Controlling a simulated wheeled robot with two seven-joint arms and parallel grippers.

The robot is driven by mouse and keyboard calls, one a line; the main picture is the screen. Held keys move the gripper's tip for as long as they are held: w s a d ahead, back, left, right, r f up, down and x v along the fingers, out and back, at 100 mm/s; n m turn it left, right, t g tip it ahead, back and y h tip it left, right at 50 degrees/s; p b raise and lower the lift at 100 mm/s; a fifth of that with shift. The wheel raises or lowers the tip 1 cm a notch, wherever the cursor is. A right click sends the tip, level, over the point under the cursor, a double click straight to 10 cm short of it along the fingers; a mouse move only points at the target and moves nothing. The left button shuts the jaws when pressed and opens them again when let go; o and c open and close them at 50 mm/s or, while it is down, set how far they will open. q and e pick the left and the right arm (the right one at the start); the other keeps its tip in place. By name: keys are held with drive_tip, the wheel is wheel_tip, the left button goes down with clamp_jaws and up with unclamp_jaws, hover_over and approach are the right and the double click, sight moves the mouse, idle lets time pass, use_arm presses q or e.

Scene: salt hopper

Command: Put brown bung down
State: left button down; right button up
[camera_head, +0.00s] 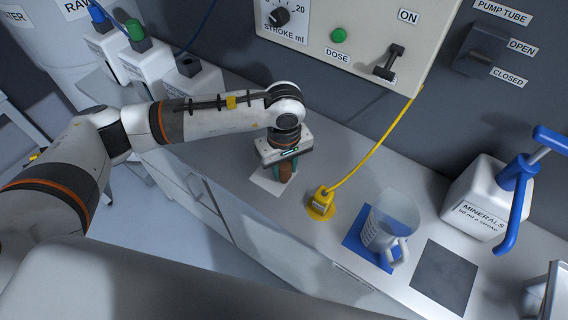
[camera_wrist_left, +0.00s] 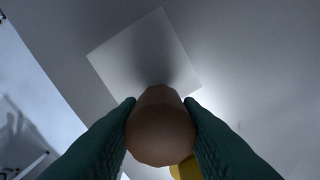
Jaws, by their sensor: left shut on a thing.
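My left gripper (camera_head: 286,172) points down over the counter, above a pale square mat (camera_head: 268,184). It is shut on the brown bung (camera_head: 288,166). In the left wrist view the brown bung (camera_wrist_left: 160,130) sits between the two green fingers of the left gripper (camera_wrist_left: 160,122). The pale square mat (camera_wrist_left: 125,50) lies beyond the bung there, with a shadow across it. Whether the bung touches the mat or hangs just above it, I cannot tell. My right gripper is not in view.
A yellow plug (camera_head: 321,203) with a cable stands right of the mat. A clear jug (camera_head: 388,232) stands on a blue mat (camera_head: 356,240). Beyond are a dark square (camera_head: 444,277) and a white minerals container (camera_head: 478,205). White containers (camera_head: 150,62) stand at the back left.

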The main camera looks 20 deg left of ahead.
use_arm(q)
drive_tip(key=shift+f, duration=0.2)
drive_tip(key=c, duration=1)
unclamp_jaws()
drive_tip(key=shift+c, duration=0.2)
drive_tip(key=shift+r, duration=0.15)
drive_tip(key=shift+r+p, duration=0.25)
drive_tip(key=shift+p, duration=0.05)
wheel_tip(320, 180, up, 10)
drive_tip(key=b, duration=0.3)
drive_tip(key=shift+r+b, duration=0.25)
drive_tip(key=shift+b, duration=0.15)
drive_tip(key=shift+r, duration=0.65)
